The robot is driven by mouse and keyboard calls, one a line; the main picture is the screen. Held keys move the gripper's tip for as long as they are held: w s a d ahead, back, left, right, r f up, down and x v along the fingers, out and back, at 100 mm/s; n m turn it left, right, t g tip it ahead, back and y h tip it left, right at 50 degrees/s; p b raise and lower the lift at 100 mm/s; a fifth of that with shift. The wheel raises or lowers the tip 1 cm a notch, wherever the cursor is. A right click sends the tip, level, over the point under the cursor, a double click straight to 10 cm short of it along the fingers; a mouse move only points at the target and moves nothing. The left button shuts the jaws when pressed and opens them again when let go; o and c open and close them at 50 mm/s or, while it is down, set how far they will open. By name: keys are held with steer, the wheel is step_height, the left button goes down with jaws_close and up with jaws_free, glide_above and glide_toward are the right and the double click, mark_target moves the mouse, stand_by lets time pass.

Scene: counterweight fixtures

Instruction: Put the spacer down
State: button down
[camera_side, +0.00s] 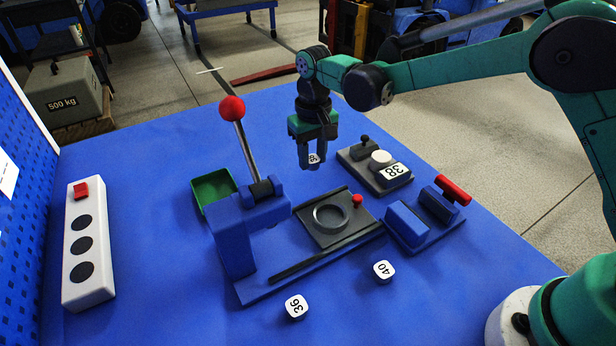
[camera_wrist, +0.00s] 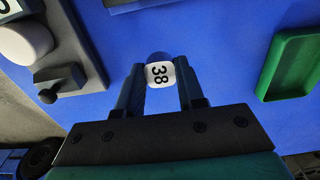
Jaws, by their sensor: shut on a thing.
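My gripper (camera_side: 311,160) is shut on a small white spacer marked 38 (camera_side: 314,159). The spacer also shows between the two fingertips in the wrist view (camera_wrist: 160,74). In the side view it is held in the air above the blue table (camera_side: 150,200), behind the dark plate with a ring (camera_side: 312,229). Two more white spacers lie on the table near the front, one marked 36 (camera_side: 296,306) and one marked 40 (camera_side: 384,271).
A lever press with a red knob (camera_side: 232,108) stands left of my gripper, with a green tray (camera_side: 212,190) behind it. A grey fixture labelled 38 (camera_side: 393,172) and a blue clamp (camera_side: 425,218) stand right. A white panel (camera_side: 88,245) is far left. Open table lies behind the tray.

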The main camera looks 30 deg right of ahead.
mark_target(313, 159)
steer(key=shift+f, duration=1.85)
steer(key=c, duration=0.5)
jaws_free()
steer(key=shift+f, duration=0.1)
steer(key=shift+c, duration=0.2)
step_height(313, 159, up, 12)
steer(key=shift+r, duration=0.1)
steer(key=s+d+r+t, duration=0.4)
steer(key=s+d, duration=0.3)
steer(key=s, duration=0.3)
steer(key=shift+s+r+t, duration=0.2)
steer(key=shift+s+t, duration=0.05)
steer(key=shift+t, duration=0.05)
steer(key=shift+o, duration=0.6)
steer(key=s+d+f+t, duration=0.2)
steer(key=s+f, duration=0.1)
steer(key=s, duration=0.2)
steer(key=shift+t, duration=0.3)
